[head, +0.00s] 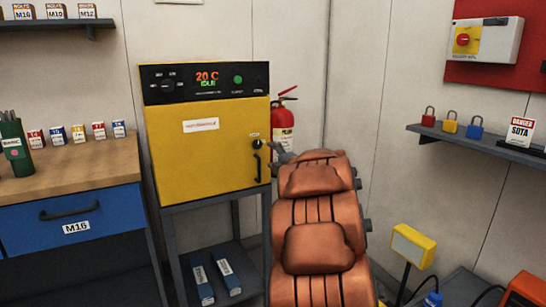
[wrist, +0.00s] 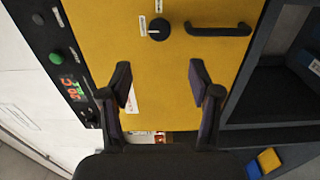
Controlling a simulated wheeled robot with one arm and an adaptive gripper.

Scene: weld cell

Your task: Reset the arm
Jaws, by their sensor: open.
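My gripper (wrist: 160,82) is open in the wrist view, its two fingers spread apart with nothing between them. It faces the yellow front of the oven (wrist: 205,70), apart from the black knob (wrist: 159,28) and the black bar handle (wrist: 218,30). In the head view my copper-coloured arm reaches forward from the bottom centre. Only a small grey part of my gripper (head: 281,154) shows past the arm, close to the oven handle (head: 257,166). The oven (head: 207,145) door looks shut, and its display (head: 207,77) reads 20 C, idle.
A red fire extinguisher (head: 283,122) stands right of the oven. A wooden workbench (head: 85,165) with small labelled boxes is at left. A wall shelf (head: 480,142) with padlocks is at right. A yellow lamp-like device (head: 413,246) and an orange box (head: 525,290) sit low at right.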

